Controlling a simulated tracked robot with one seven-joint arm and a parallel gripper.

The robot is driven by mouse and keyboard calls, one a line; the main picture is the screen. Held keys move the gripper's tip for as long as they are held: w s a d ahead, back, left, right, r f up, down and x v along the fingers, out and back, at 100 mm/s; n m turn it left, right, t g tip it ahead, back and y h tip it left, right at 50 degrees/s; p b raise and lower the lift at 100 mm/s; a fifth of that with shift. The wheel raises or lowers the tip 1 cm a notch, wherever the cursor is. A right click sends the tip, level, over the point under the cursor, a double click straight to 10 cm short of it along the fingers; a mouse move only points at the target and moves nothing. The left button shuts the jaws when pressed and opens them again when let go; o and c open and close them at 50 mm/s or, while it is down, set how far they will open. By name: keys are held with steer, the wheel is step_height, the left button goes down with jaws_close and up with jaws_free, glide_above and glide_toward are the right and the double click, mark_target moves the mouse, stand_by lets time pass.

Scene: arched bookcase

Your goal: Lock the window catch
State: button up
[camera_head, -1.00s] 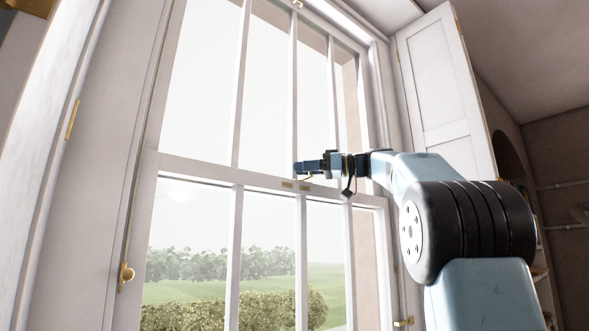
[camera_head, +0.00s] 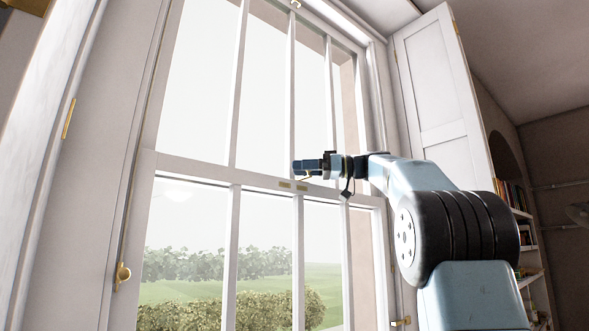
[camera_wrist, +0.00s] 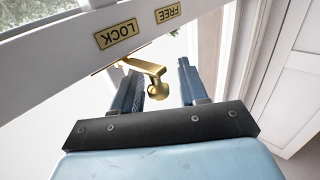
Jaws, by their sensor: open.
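The brass window catch (camera_wrist: 150,75) shows in the wrist view on the window's meeting rail (camera_wrist: 70,45). Its lever ends in a round knob (camera_wrist: 158,91). A brass LOCK plate (camera_wrist: 116,34) and a FREE plate (camera_wrist: 168,13) are on the rail beside it. My gripper (camera_wrist: 160,80) is open, its two blue fingers on either side of the knob, the knob closer to the left finger. I cannot tell whether that finger touches it. In the head view my gripper (camera_head: 296,167) is at the rail (camera_head: 210,175), just above the brass plates (camera_head: 293,186), and the catch is hard to make out.
Glass panes with white bars stand above and below the rail. A white shutter (camera_head: 435,95) is folded open at the right, and bookshelves (camera_head: 515,200) stand beyond it. A brass knob (camera_head: 122,274) is on the left window frame.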

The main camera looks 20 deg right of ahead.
steer(key=shift+d, duration=0.15)
steer(key=v, duration=1.3)
steer(key=shift+d, duration=0.35)
steer(key=shift+f, duration=0.1)
steer(key=x, duration=1.4)
steer(key=shift+s+a+r, duration=0.1)
steer(key=shift+a+r, duration=0.05)
steer(key=shift+r, duration=0.05)
